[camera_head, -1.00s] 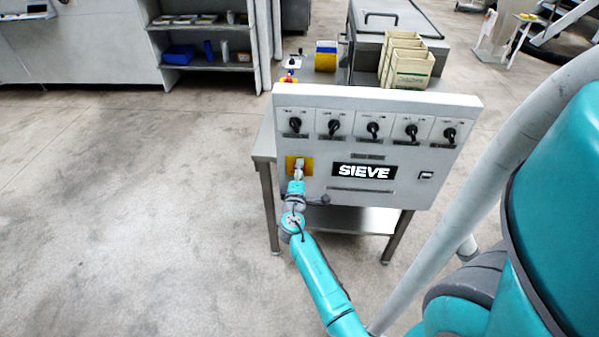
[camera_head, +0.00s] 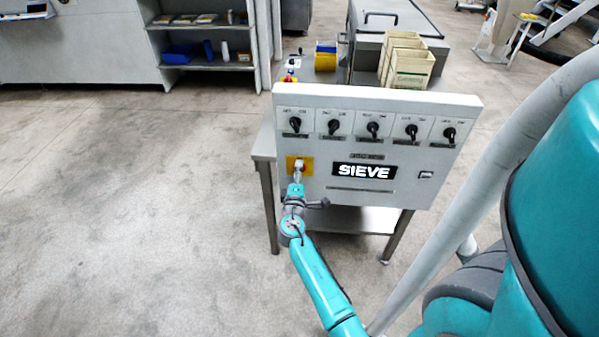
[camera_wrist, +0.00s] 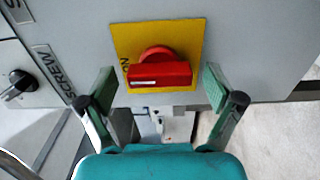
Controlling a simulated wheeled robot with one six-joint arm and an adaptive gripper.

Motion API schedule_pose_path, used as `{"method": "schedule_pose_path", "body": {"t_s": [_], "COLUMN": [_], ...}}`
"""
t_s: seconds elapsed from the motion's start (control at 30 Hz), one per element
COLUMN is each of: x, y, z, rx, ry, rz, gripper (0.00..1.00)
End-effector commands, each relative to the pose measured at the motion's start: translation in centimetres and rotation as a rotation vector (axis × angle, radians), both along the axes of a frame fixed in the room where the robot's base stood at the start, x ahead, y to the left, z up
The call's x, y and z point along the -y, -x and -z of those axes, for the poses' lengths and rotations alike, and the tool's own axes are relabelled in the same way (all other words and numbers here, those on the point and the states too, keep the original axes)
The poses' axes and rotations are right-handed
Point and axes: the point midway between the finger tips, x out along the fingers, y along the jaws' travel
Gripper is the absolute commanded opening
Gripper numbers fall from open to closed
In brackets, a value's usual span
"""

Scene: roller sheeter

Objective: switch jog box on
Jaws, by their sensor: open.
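The white panel (camera_head: 338,191) with a lit SIEVE display (camera_head: 364,171) stands ahead. A red rotary switch (camera_wrist: 160,72) on a yellow plate (camera_wrist: 190,32) sits at its lower left; the plate also shows in the head view (camera_head: 307,168). The switch handle lies across the wrist picture, with a white mark on it. Lettering on the plate by its left end is partly hidden. My gripper (camera_wrist: 158,82) is open, with its green-padded fingers apart, one on each side of the handle and not touching it. In the head view my gripper (camera_head: 297,178) is just below the switch.
A row of several black rotary knobs (camera_head: 373,129) runs along the panel's upper part. A small switch (camera_head: 426,175) is at its lower right. Cardboard boxes (camera_head: 410,68) stand behind the panel. The floor (camera_head: 130,200) to the left is clear.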

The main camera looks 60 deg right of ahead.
Motion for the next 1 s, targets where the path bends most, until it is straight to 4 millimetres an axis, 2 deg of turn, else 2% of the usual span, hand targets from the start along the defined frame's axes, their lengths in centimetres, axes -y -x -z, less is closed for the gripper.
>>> {"method": "schedule_pose_path", "body": {"t_s": [0.3, 0.5, 0.7, 1.0], "x": [-5.8, -8.6, -9.8, -9.9], "y": [2.3, 3.5, 4.1, 4.2], "z": [0.1, 0.1, 0.1, 0.0], "rx": [-0.003, -0.001, -0.001, 0.000], "ry": [-0.001, -0.002, -0.001, -0.001], "rz": [-0.004, -0.003, -0.001, 0.000], "gripper": [0.92, 0.92, 0.92, 0.92]}}
